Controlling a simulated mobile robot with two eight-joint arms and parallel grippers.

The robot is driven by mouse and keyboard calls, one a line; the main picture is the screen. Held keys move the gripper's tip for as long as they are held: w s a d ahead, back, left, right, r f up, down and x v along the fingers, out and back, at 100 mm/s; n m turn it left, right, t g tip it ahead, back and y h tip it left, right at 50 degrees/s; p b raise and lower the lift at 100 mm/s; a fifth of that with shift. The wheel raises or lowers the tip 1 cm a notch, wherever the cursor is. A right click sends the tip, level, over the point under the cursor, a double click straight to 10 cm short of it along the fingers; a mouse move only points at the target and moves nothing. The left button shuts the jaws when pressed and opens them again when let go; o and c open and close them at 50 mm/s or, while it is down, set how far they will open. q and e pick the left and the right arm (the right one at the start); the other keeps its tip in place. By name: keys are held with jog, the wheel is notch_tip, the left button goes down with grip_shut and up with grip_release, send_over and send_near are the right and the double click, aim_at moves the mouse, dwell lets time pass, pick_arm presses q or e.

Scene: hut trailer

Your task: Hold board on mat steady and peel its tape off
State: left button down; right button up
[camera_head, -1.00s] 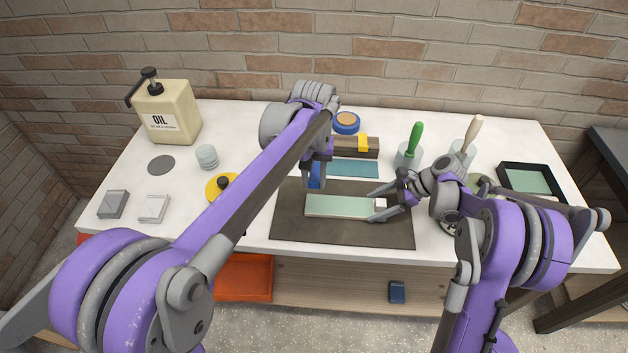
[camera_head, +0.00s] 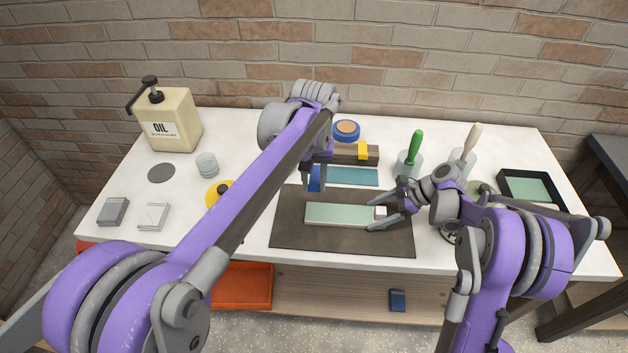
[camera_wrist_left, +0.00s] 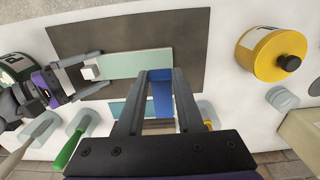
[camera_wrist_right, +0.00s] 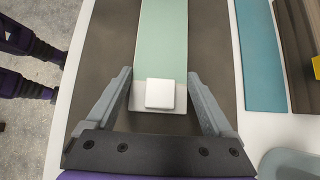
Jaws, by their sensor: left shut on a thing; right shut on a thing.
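The pale green board (camera_head: 345,214) lies flat on the dark mat (camera_head: 290,240), with a white block (camera_head: 380,211) at its right end. A blue tape strip (camera_head: 315,180) is between the fingers of my left gripper (camera_head: 316,187). It also shows in the left wrist view (camera_wrist_left: 162,95). My left gripper is shut on it behind the board's left part. Whether the strip still touches the board cannot be told.
A teal strip (camera_head: 352,176) and a wooden block with yellow tape (camera_head: 348,154) stand behind the mat. A blue tape roll (camera_head: 346,130), green-handled tool (camera_head: 415,145) and dark tray (camera_head: 532,187) are further back or right. The yellow tin (camera_head: 215,191) is left of the mat.

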jog(key=o, duration=1.2)
jog(key=shift+r, duration=0.1)
jog(key=v, duration=1.2)
jog(key=shift+s, duration=0.1)
